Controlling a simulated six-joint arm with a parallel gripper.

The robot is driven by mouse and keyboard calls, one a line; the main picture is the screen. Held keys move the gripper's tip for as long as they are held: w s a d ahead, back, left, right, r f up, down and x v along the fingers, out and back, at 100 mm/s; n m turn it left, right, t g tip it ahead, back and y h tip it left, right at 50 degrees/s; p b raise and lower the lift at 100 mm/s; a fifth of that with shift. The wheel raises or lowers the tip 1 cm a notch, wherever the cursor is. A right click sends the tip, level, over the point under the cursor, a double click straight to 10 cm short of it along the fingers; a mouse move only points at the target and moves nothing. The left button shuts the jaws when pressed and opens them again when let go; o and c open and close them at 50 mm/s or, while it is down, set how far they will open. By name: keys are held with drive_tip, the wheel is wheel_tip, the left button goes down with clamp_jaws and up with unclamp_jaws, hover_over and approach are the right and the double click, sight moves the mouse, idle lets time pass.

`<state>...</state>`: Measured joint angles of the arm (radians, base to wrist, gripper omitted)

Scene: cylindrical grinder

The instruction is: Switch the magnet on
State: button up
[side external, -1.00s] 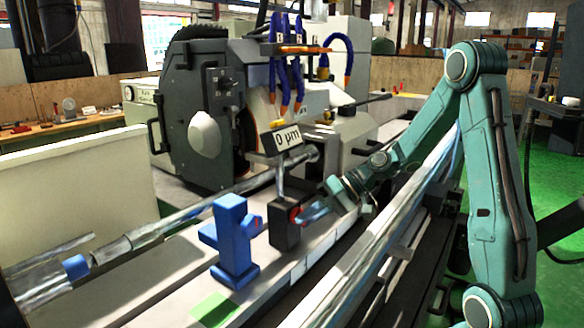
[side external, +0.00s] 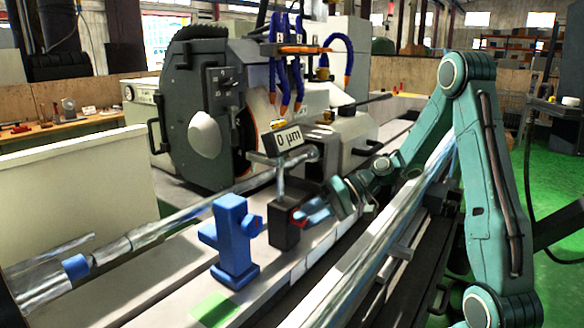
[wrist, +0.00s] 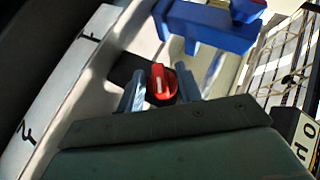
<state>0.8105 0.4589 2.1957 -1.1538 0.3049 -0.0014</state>
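The magnet base is a black block (side external: 284,228) on the machine table, with a red knob (side external: 297,215) on the side facing my gripper. In the wrist view the red knob (wrist: 163,84) shows a white mark and lies between my fingers. My gripper (side external: 312,215) is at the knob, its fingers pointing toward the block. In the wrist view my gripper (wrist: 163,92) is open, with one finger on each side of the knob and narrow gaps showing. How deep the fingers reach around the knob is hard to tell.
A display reading 0 µm (side external: 287,139) stands on a post above the block. The long shiny workpiece (side external: 185,222) and grinding wheel housing (side external: 200,125) lie behind.

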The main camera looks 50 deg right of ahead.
drive_tip(key=shift+d, duration=0.1)
drive_tip(key=v, duration=0.6)
drive_tip(key=shift+s+d+r, duration=0.2)
drive_tip(key=shift+s+r, duration=0.05)
drive_tip(key=shift+s, duration=0.05)
idle(0.4)
idle(1.4)
drive_tip(key=s+a+r+n+g+h, duration=0.1)
drive_tip(key=s+a+n+g+h, duration=0.15)
drive_tip(key=a, duration=0.45)
drive_tip(key=s+a+r+h, duration=0.2)
drive_tip(key=s+a+h, duration=0.1)
drive_tip(key=s, duration=0.3)
drive_tip(key=s+a+r+n+h, duration=0.1)
drive_tip(key=s+a+r+h, duration=0.1)
drive_tip(key=s, duration=0.5)
drive_tip(key=shift+s+a+r+h, duration=0.25)
drive_tip(key=shift+a+r+h, duration=0.15)
drive_tip(key=shift+r+h, duration=0.25)
drive_tip(key=shift+o, duration=0.5)
drive_tip(key=shift+s+d, duration=0.2)
drive_tip(key=shift+s, duration=0.5)
